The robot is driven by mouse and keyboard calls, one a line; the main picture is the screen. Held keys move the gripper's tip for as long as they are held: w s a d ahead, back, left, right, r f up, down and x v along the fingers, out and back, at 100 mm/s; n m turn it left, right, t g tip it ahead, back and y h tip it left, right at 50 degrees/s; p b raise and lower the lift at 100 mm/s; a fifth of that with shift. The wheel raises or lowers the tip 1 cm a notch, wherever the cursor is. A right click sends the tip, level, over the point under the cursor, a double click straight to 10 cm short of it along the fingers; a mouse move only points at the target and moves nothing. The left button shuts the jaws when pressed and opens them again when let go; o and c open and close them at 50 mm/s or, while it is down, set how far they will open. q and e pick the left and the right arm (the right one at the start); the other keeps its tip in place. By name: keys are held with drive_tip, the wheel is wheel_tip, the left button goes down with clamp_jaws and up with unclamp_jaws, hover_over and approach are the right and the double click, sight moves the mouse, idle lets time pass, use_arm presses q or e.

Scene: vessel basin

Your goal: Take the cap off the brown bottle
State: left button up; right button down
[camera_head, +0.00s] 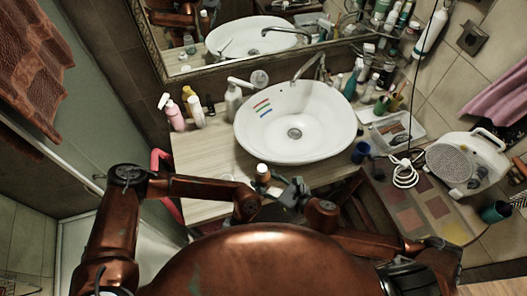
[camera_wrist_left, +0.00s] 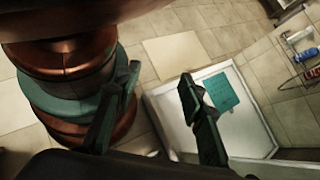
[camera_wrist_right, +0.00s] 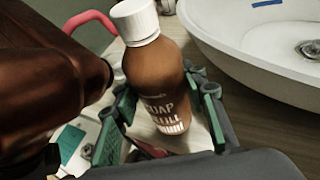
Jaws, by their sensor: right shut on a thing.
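The brown bottle (camera_wrist_right: 158,85) stands roughly upright in the right wrist view, with its white cap (camera_wrist_right: 135,20) on its neck. In the head view the bottle (camera_head: 263,177) shows small at the counter's front edge; I cannot tell whether it rests there or is held above it. My right gripper (camera_wrist_right: 165,108) has a finger on each side of the bottle's body and is shut on it, below the cap. My left gripper (camera_wrist_left: 161,78) is open and empty in the left wrist view, over the floor and my own body. Its fingers are not clear in the head view.
A white basin (camera_head: 252,127) sits on the wooden counter (camera_head: 192,152), right of the bottle. Several toiletry bottles stand along the back. The counter left of the basin has free room.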

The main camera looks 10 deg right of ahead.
use_arm(q)
drive_tip(key=w+d+r+m+t+h, duration=0.1)
drive_tip(key=w+d+r+m, duration=0.1)
drive_tip(key=w+d+r, duration=0.35)
drive_tip(key=w+d+r+m+t+h, duration=0.1)
drive_tip(key=w+d+r+m+h, duration=0.1)
drive_tip(key=w+r, duration=0.65)
wheel_tip(320, 180, up, 14)
drive_tip(key=m+t+h, duration=0.2)
drive_tip(key=m+t, duration=0.1)
drive_tip(key=t, duration=0.3)
hover_over(264, 168)
drive_tip(key=shift+a+f, duration=0.1)
drive_tip(key=shift+f, duration=3.95)
clamp_jaws()
drive_tip(key=shift+n, duration=0.3)
